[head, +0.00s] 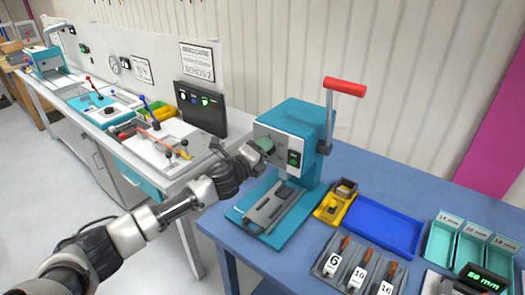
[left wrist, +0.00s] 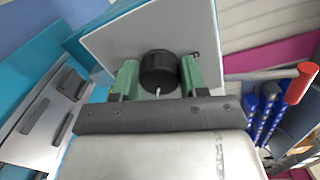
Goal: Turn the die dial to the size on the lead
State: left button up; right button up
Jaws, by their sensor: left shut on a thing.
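The teal crimping press (head: 292,122) stands on the blue table, with a pale front panel (left wrist: 120,45). My left gripper (head: 262,147) reaches its front panel. In the left wrist view the gripper's two green fingers (left wrist: 160,78) are shut on the black die dial (left wrist: 158,70), one on each side. A short white mark shows on the dial's lower edge. The dial is hidden behind the fingers in the head view, and its size marks cannot be read. Leads with white tags lie at the front; the tags read 6 (head: 333,264), 10 (head: 358,273) and 16 (head: 384,289).
The press has a red-handled lever (head: 344,87) raised at its right side. A yellow holder (head: 336,203), a blue tray (head: 383,226) and labelled teal bins (head: 440,241) stand to its right. A green digital display (head: 482,278) sits at the lower right.

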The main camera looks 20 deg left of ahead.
pick_arm(q)
jog(key=o, duration=0.9)
jog(key=shift+o, duration=0.2)
jog(key=b+v, duration=0.3)
jog(key=v, duration=0.7)
jog(key=shift+s, duration=0.45)
